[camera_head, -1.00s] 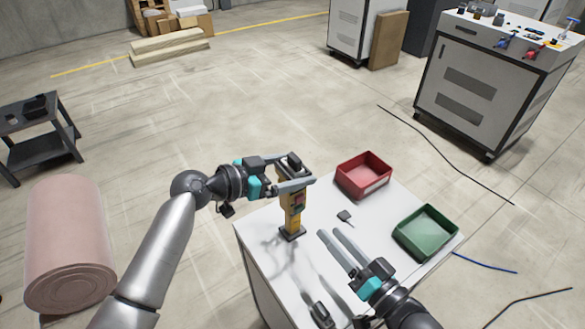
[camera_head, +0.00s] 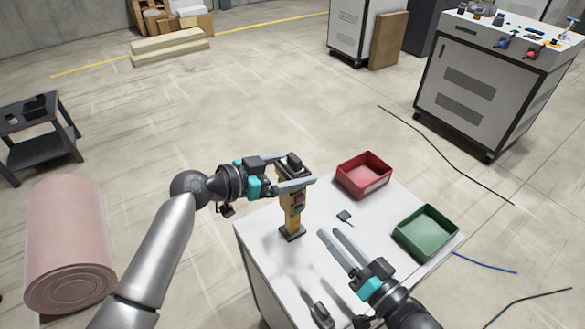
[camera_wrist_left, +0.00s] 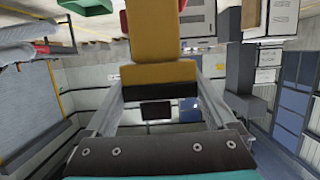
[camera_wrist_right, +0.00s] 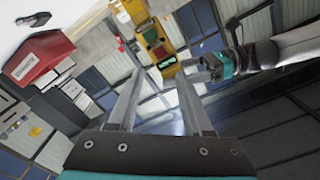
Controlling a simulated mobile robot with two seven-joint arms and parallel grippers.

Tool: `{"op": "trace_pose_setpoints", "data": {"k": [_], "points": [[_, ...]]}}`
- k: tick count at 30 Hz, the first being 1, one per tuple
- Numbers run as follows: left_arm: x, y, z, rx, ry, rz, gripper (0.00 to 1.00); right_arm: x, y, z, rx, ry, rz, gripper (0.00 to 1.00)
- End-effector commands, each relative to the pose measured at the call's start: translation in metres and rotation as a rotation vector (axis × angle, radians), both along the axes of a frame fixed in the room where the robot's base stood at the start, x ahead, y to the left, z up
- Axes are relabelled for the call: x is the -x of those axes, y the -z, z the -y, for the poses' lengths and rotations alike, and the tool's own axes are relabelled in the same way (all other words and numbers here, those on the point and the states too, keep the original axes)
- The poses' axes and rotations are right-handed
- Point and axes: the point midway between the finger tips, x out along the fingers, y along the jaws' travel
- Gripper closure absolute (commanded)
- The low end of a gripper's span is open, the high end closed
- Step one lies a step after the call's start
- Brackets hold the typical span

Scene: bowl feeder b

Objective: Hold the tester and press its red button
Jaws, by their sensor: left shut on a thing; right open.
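The yellow tester (camera_head: 291,218) stands upright on its dark foot at the left side of the white table. Its red button (camera_head: 298,199) is on the side facing right, and the tester also shows in the right wrist view (camera_wrist_right: 172,38). My left gripper (camera_head: 296,172) is shut on the tester's upper part. In the left wrist view, the tester's yellow body (camera_wrist_left: 155,45) lies between the fingers. My right gripper (camera_head: 329,231) is open and empty, to the right of the tester and apart from it, with its fingers pointing up-left.
A red bin (camera_head: 363,175) and a green bin (camera_head: 426,232) stand at the table's back and right. A small dark part (camera_head: 344,215) lies between the tester and the bins. Another dark object (camera_head: 321,314) is at the front edge. The white table (camera_head: 380,215) is otherwise mostly clear.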

Motion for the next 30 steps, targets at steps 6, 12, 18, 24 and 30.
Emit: {"op": "trace_pose_setpoints", "data": {"k": [6, 12, 18, 24, 30], "points": [[0.0, 0.0007, -0.0004, -0.002, 0.0, -0.001, 0.99, 0.0, 0.0, 0.0, 0.0, 0.0, 0.0, 0.5], [0.0, 0.0007, -0.0004, -0.002, 0.0, 0.0, 1.0, 0.0, 0.0, 0.0, 0.0, 0.0, 0.0, 0.61], [0.0, 0.0008, -0.0004, -0.002, 0.0, 0.0, 1.0, 0.0, 0.0, 0.0, 0.0, 0.0, 0.0, 0.84], [0.0, 0.0008, -0.0004, -0.002, -0.001, 0.0, 1.0, 0.0, 0.0001, 0.0, 0.0, 0.0, 0.0, 1.0], [0.0, 0.0008, -0.0004, -0.002, -0.001, 0.0, 1.0, 0.0, 0.0001, 0.0, 0.0, 0.0, 0.0, 1.0]]}}
